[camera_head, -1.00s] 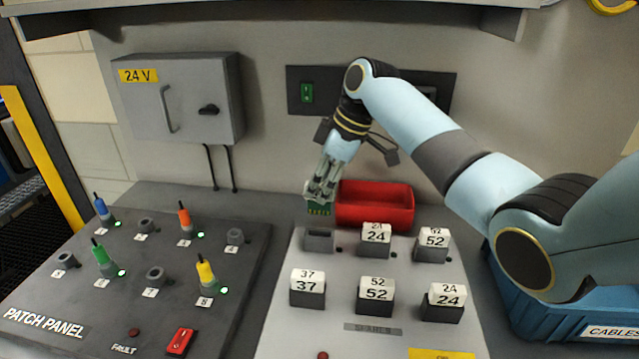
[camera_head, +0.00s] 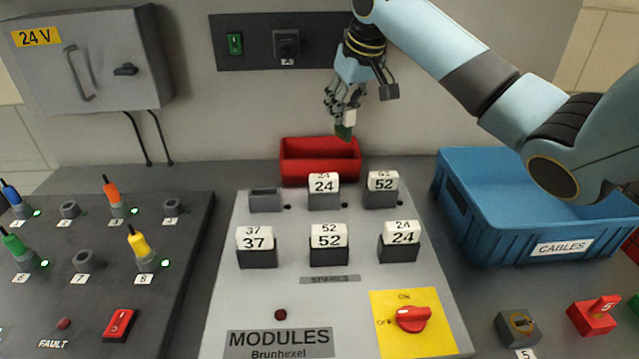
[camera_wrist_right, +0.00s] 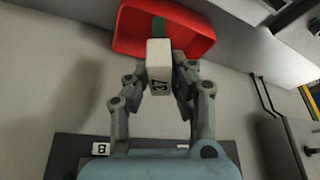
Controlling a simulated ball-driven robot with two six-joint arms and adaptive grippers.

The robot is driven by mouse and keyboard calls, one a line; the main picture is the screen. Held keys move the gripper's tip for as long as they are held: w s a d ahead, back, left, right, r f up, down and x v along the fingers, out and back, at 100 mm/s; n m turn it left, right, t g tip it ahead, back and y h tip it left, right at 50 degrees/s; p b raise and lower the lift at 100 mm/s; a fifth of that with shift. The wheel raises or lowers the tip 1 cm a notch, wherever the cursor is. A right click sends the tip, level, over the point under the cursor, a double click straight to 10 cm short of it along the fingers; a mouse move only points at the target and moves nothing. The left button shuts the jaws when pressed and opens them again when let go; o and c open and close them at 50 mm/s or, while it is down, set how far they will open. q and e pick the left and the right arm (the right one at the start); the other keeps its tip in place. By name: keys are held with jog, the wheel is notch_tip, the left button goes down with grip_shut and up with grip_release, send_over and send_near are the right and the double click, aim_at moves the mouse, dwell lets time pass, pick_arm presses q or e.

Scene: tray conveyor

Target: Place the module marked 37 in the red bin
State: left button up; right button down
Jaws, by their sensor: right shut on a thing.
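My right gripper (camera_head: 347,110) is shut on a white module with a green lower end (camera_head: 343,132). In the wrist view this module (camera_wrist_right: 160,72) shows the marking 37, between my right gripper's fingers (camera_wrist_right: 162,84). In the head view it hangs upright, a little tilted, above the right part of the red bin (camera_head: 320,177). The red bin also shows in the wrist view (camera_wrist_right: 190,22), behind the module. Another module marked 37 (camera_head: 257,240) sits in the front left socket of the spares panel. My left gripper is not in view.
Modules marked 24 (camera_head: 324,186) and 52 (camera_head: 383,182) stand in the back row beside an empty socket (camera_head: 265,201). The front row also holds 52 (camera_head: 329,237) and 24 (camera_head: 402,234). A blue cables crate (camera_head: 490,235) stands right. The wall is close behind the bin.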

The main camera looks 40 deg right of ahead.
jog(key=s+d+f+b, duration=0.1)
jog(key=s+d+b, duration=0.25)
jog(key=d, duration=0.35)
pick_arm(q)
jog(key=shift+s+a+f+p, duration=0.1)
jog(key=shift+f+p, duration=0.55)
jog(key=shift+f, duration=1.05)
pick_arm(e)
jog(key=shift+m, duration=0.3)
jog(key=shift+w+a+f, duration=0.55)
jog(key=shift+w+f, duration=1.2)
jog(key=shift+f, duration=0.2)
jog(key=shift+w+a+f, duration=0.6)
jog(key=shift+w+f, duration=1.1)
jog(key=shift+f, duration=0.3)
jog(key=shift+w+a+f, duration=0.55)
jog(key=shift+w+f, duration=1.2)
jog(key=shift+f, duration=0.2)
jog(key=shift+f, duration=0.15)
jog(key=c, duration=1.1)
grip_release()
jog(key=shift+c, duration=0.2)
